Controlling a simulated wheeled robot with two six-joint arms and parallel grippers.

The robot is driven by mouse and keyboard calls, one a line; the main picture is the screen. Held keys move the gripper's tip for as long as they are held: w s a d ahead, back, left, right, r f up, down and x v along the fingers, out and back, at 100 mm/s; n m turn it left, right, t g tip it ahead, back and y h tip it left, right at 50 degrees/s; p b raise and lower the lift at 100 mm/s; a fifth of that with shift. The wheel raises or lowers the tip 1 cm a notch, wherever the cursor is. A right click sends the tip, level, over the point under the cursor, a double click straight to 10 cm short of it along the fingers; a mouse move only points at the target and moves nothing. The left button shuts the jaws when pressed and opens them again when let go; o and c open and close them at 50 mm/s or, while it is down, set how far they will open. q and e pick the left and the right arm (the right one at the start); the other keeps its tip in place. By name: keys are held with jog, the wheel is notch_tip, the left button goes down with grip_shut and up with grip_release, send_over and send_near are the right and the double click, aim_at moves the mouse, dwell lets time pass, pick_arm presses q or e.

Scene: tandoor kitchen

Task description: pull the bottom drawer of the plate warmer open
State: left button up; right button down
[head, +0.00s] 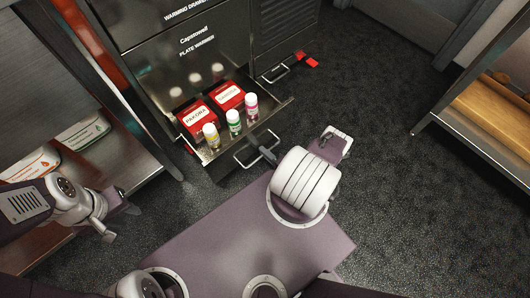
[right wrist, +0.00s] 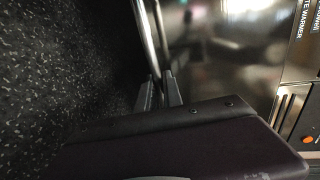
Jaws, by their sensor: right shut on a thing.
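The plate warmer (head: 195,45) is a steel cabinet with its name on the front. Below the label, its bottom drawer (head: 214,148) stands out from the front, with two red boxes (head: 196,114) and small bottles (head: 234,122) on it. My right gripper (head: 260,149) is at the bar handle (head: 242,158) on the drawer's front edge. In the right wrist view, my right gripper (right wrist: 160,92) is shut on this handle (right wrist: 151,35), beside the shiny steel panel. My left gripper (head: 128,208) is low at the left, away from the drawer; its jaw opening is unclear.
A shelf (head: 115,182) with white tubs (head: 83,131) stands at the left, and a wooden-topped shelf (head: 492,112) at the right. The dark floor (head: 370,100) between is clear.

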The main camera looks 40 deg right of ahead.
jog(key=c, duration=1.5)
grip_release()
jog(key=shift+p+v, duration=1.8)
jog(key=shift+v, duration=2.7)
